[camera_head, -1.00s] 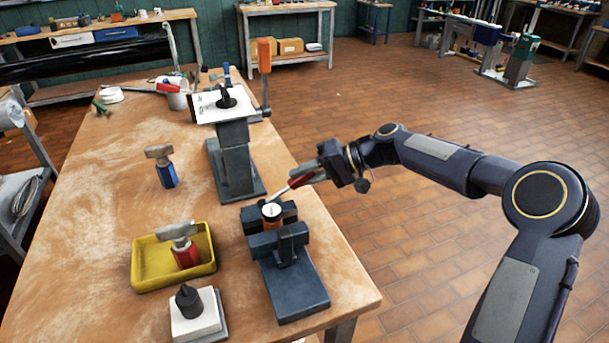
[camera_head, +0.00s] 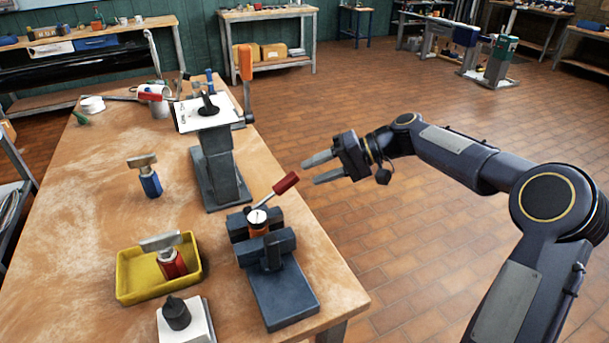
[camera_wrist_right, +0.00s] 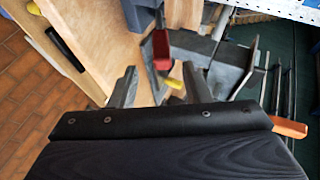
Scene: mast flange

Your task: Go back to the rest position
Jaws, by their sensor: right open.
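My right gripper (camera_head: 318,168) is open and empty, to the right of the workbench edge and above the tiled floor. Its two fingers also show in the right wrist view (camera_wrist_right: 160,88). Just left of its fingertips is a lever with a red handle (camera_head: 286,183), apart from the jaws. The lever leans out of an orange piece with a pale top (camera_head: 257,217) in a dark blue-grey vise (camera_head: 283,292) on the bench. The red handle also shows between the fingers in the right wrist view (camera_wrist_right: 161,50). My left gripper is not in view.
The wooden workbench (camera_head: 90,205) carries a grey stand (camera_head: 219,170) with an upright orange-handled lever (camera_head: 245,62), a blue-handled tool (camera_head: 150,182), a yellow tray (camera_head: 132,296) holding a red-handled tool, and a white block with a dark knob (camera_head: 198,326). Floor right of the bench is clear.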

